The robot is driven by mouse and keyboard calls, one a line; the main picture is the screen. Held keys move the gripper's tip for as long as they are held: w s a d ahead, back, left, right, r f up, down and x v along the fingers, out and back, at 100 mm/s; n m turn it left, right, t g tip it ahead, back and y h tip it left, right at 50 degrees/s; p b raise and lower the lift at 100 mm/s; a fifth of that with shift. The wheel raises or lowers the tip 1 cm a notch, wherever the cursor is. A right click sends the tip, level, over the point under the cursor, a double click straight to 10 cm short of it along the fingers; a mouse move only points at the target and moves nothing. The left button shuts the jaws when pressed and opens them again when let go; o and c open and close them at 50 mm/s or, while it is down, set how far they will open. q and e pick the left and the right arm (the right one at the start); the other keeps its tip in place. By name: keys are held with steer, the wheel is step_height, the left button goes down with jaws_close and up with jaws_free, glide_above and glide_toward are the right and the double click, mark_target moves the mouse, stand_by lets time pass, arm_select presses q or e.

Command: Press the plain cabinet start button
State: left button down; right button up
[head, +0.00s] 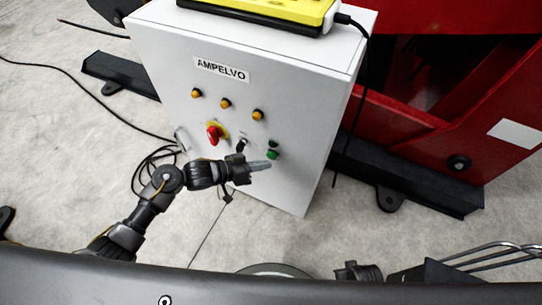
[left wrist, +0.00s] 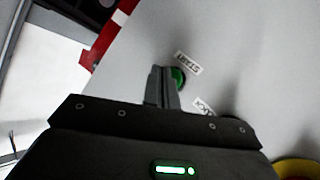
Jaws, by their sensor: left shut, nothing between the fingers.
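The plain start button is a green round button (head: 272,155) low on the right of the white cabinet's front (head: 310,130). In the left wrist view the green button (left wrist: 179,77) shows beside a "START" label (left wrist: 188,63), partly hidden behind my fingers. My left gripper (head: 268,165) is shut and empty, its fingertips pointing right just below the button in the head view. In the left wrist view the shut fingers (left wrist: 162,88) overlap the button's left edge; I cannot tell whether they touch it.
A yellow device (head: 285,8) with a black cable lies on top. A red machine (head: 405,125) stands right. Cables (head: 150,165) lie on the floor left.

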stand_by(0.4)
arm_select(q)
steer(key=shift+w+d, duration=0.15)
steer(key=shift+w, duration=0.25)
steer(key=shift+w+d, duration=0.2)
steer(key=shift+w, duration=0.25)
stand_by(0.6)
stand_by(0.3)
steer(key=shift+s+a+p, duration=0.35)
steer(key=shift+s+p, duration=0.5)
steer(key=shift+p, duration=0.05)
steer(key=shift+s, duration=0.1)
